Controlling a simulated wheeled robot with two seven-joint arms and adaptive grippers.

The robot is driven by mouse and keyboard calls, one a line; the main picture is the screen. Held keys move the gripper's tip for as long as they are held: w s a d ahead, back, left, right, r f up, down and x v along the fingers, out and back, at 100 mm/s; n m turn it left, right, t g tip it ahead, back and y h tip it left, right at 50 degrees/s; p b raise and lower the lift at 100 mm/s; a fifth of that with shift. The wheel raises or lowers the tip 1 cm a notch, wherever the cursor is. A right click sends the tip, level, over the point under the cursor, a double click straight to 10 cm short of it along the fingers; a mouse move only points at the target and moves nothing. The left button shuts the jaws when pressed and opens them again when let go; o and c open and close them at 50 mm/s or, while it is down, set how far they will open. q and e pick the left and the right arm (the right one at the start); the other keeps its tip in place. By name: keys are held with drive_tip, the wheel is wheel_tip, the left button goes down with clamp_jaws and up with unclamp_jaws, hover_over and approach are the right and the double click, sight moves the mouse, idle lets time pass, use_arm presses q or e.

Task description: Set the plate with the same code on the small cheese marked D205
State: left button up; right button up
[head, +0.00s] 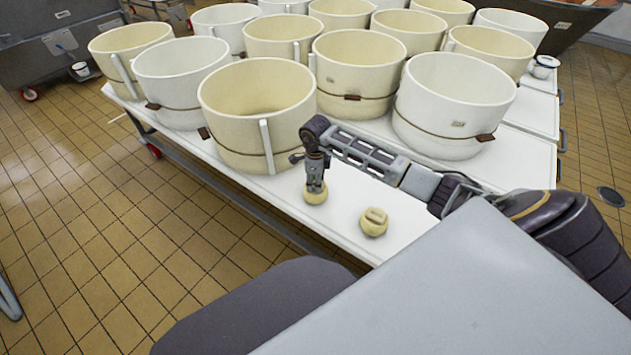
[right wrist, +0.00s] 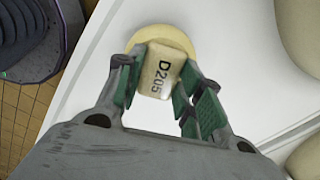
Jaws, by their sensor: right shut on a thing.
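My right gripper (head: 316,183) is directly above a small round cheese (head: 316,197) near the front edge of the white table. In the right wrist view the fingers (right wrist: 160,82) are shut on a small cream plate (right wrist: 162,72) marked D205. The plate overlaps the pale yellow cheese (right wrist: 166,32) behind it; I cannot tell whether they touch. Any code on this cheese is hidden. A second small cheese (head: 374,222) stands to the right, with a pale block-like piece on top; no code is readable there. My left gripper is not in view.
Large cream and white tubs (head: 257,115) fill the back of the white table (head: 345,205). One cream tub stands close behind my right gripper. The table's front edge is just in front of the cheeses. Tiled floor (head: 90,230) lies beyond to the left.

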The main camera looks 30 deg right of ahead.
drive_tip(key=o, duration=1.1)
drive_tip(key=shift+r, duration=6)
